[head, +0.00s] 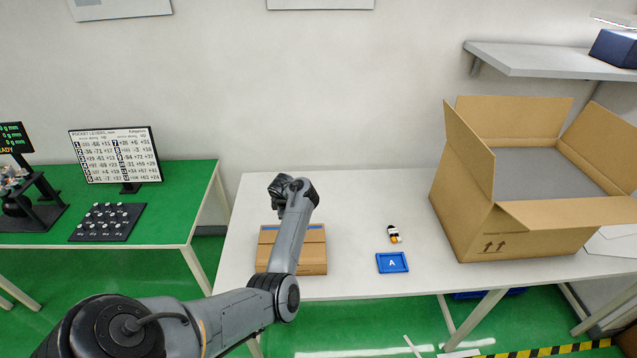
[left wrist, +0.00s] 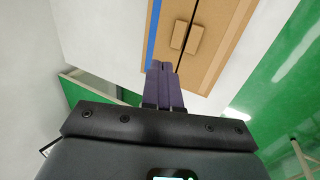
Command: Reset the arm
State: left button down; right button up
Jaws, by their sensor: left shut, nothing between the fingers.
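My left arm comes in from the lower left in the head view and reaches over the white table (head: 350,230). Its wrist bends at the far end, above a flat closed cardboard box (head: 312,262). The fingers are not clearly visible there. In the left wrist view my left gripper (left wrist: 163,66) is shut and empty, its dark fingers side by side. The cardboard box with its blue stripe (left wrist: 200,38) lies beyond the fingertips; I cannot tell the exact gap. My right gripper is in neither view.
A blue tray marked A (head: 392,263) and a small bottle with an orange part (head: 393,234) stand right of the arm. A large open carton (head: 470,215) fills the table's right. A green table (head: 170,210) with a sign board (head: 117,155) stands left.

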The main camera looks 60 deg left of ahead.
pick_arm(q)
jog(key=s+d+f+m+g+y+p, duration=0.1)
jog(key=s+f+m+g+p, duration=0.15)
jog(key=s, duration=0.35)
jog(key=s+d+f+m+g+y+p, duration=0.1)
jog(key=s+d+f+m, duration=0.15)
jog(key=s, duration=0.45)
jog(key=w+d+r+m+t+h+p, duration=0.1)
jog(key=d+m+t+h+p, duration=0.1)
jog(key=d+m, duration=1)
jog(key=d+r+m+t+h+p, duration=0.15)
jog(key=d+m, duration=0.35)
jog(key=d, duration=1.4)
jog(key=d+r+m+t+h, duration=0.1)
jog(key=d+r+m, duration=0.4)
jog(key=d, duration=0.3)
jog(key=s+d+r+m+h, duration=0.1)
jog(key=d+r+m, duration=0.4)
jog(key=d, duration=0.3)
jog(key=shift+r+m+t+h, duration=0.3)
jog(key=shift+r+t+h, duration=0.1)
jog(key=shift+r, duration=0.3)
